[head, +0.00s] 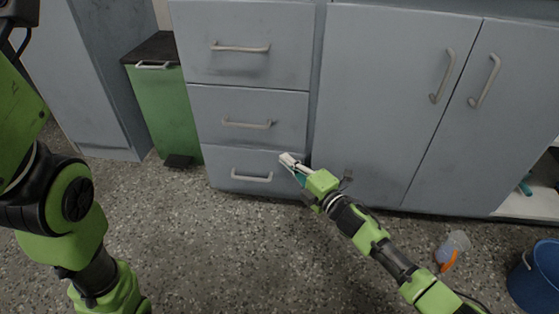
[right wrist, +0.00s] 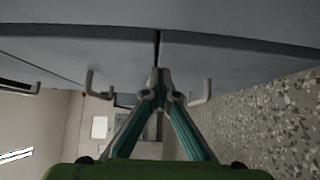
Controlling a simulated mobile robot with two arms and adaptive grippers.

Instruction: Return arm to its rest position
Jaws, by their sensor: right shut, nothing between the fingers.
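My right gripper (head: 291,162) reaches in from the lower right of the head view, in front of the grey drawers (head: 247,106). Its fingers are shut with nothing between them; the right wrist view shows the fingertips (right wrist: 160,80) together. My left arm (head: 75,215) stands at the left edge of the head view; its gripper is out of the picture.
Grey cupboard doors (head: 390,100) stand right of the drawers, all closed. A green bin (head: 163,108) is at the left. A clear bottle with an orange part (head: 452,248) and a blue bucket (head: 540,275) are on the floor at right. The speckled floor (head: 220,250) is clear in the middle.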

